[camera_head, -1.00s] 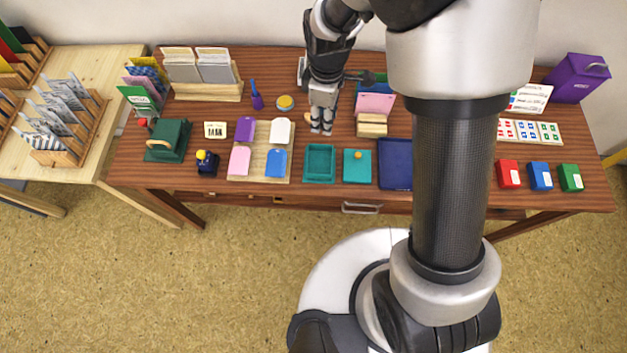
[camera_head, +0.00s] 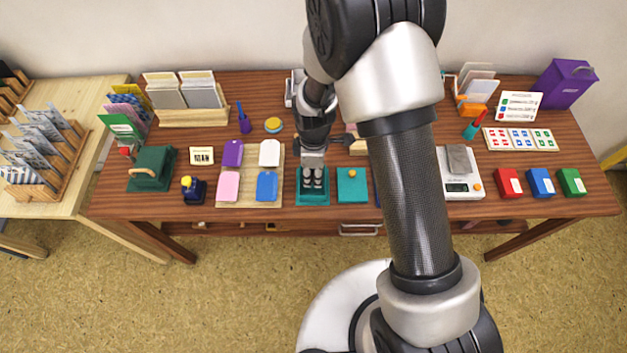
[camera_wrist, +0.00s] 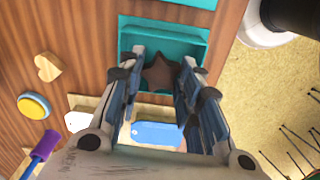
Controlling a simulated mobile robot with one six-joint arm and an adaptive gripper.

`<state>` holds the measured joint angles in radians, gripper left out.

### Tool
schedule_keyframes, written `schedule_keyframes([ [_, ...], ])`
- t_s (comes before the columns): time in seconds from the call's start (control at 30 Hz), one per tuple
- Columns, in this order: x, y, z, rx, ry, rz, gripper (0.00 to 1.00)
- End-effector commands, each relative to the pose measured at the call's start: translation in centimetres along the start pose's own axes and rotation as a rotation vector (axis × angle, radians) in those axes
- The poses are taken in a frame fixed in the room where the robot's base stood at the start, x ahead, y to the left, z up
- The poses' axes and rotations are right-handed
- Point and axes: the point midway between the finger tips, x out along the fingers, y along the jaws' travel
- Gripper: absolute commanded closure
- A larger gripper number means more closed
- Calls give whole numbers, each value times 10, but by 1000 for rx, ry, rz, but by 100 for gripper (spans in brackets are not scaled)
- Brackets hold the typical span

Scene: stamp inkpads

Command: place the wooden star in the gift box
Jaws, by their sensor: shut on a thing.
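The wooden star (camera_wrist: 160,72) is dark brown and sits between the fingertips of my gripper (camera_wrist: 158,88) in the wrist view. My gripper (camera_head: 313,180) is shut on it. The gift box is the open teal box (camera_head: 312,201), at the front middle of the table in the head view. My fingers are over its opening and hide much of its inside. The box (camera_wrist: 137,37) also shows behind the star in the wrist view. The star is hidden in the head view. I cannot tell whether the star touches the box floor.
A teal lid with a yellow knob (camera_head: 352,188) lies just right of the box. A board with several coloured tags (camera_head: 249,190) lies to its left. A wooden heart (camera_wrist: 47,67) and a yellow round tin (camera_wrist: 33,106) lie on the table. A scale (camera_head: 461,176) stands further right.

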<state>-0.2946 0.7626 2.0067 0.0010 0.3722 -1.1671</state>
Motion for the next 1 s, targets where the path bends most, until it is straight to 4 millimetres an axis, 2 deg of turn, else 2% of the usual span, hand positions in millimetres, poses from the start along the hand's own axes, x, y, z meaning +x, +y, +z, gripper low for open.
schedule_keyframes([
  [0.3, 42, 0, 0, 0, -1, -2, 80],
  [0.67, 45, 0, 0, 0, 0, -1, 80],
  [0.7, 45, 0, 0, 0, 0, -1, 67],
  [0.8, 44, 0, 0, 0, 0, -1, 60],
  [1.0, 44, 0, 0, 0, 0, -1, 59],
])
